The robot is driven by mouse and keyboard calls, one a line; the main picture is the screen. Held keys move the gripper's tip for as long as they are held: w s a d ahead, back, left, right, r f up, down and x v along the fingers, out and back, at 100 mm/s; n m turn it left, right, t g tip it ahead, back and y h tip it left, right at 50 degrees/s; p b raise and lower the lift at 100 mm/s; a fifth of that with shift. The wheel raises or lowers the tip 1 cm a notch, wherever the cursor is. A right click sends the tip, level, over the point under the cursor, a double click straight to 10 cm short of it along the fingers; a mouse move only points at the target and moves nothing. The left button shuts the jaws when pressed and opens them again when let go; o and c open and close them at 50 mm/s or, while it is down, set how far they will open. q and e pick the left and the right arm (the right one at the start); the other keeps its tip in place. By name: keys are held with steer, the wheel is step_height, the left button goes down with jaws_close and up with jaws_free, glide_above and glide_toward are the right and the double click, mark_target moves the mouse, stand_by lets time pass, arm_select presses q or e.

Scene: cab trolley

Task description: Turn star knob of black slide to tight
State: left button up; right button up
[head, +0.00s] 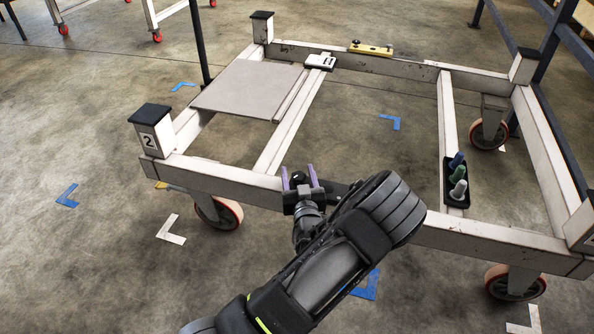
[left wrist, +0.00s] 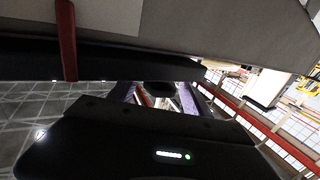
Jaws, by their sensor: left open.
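The trolley frame (head: 222,178) is pale and scuffed, with its near beam crossing the head view. My left gripper (head: 299,177) is at this beam, its two purple fingers apart. A small dark knob (head: 298,179) shows between the fingers; I cannot tell whether they touch it. The black slide (head: 335,188) shows in part at the beam, right of the gripper; my arm hides some of it. In the left wrist view my left gripper (left wrist: 157,96) has its purple fingers either side of a dark round shape (left wrist: 160,88). The knob's arms and tightness cannot be made out.
A grey panel (head: 247,88) lies on the frame's left side. A black-and-white block (head: 320,62) and a yellow level (head: 371,48) sit at the back. A black tray (head: 457,203) with small bottles sits on the right crossbar. The frame's middle is open to the floor.

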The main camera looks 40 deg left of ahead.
arm_select(q)
steer(key=shift+x, duration=1.2)
jaws_close()
